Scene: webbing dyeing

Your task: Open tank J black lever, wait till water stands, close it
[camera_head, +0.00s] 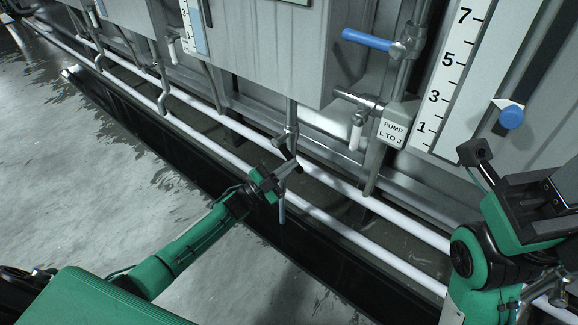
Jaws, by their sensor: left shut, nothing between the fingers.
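My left gripper (291,168) is shut at a valve on a thin pipe (291,115) under the grey tank (262,60). A short dark piece, perhaps the black lever (289,154), shows right at the fingertips; I cannot tell whether they touch it. A pale narrow vertical piece (282,207) hangs below the gripper; I cannot tell if it is a spout or running water. No letter J label is readable on the tank. My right gripper (478,160) is at the right, in front of the wall, its fingers partly hidden.
A blue-handled lever (368,40) and a "PUMP L TO J" label (391,133) are right of the tank. A level scale (448,80) has a blue-knobbed pointer (510,117). White pipes (330,178) run over a dark trough (170,145). The wet floor (90,180) is open at left.

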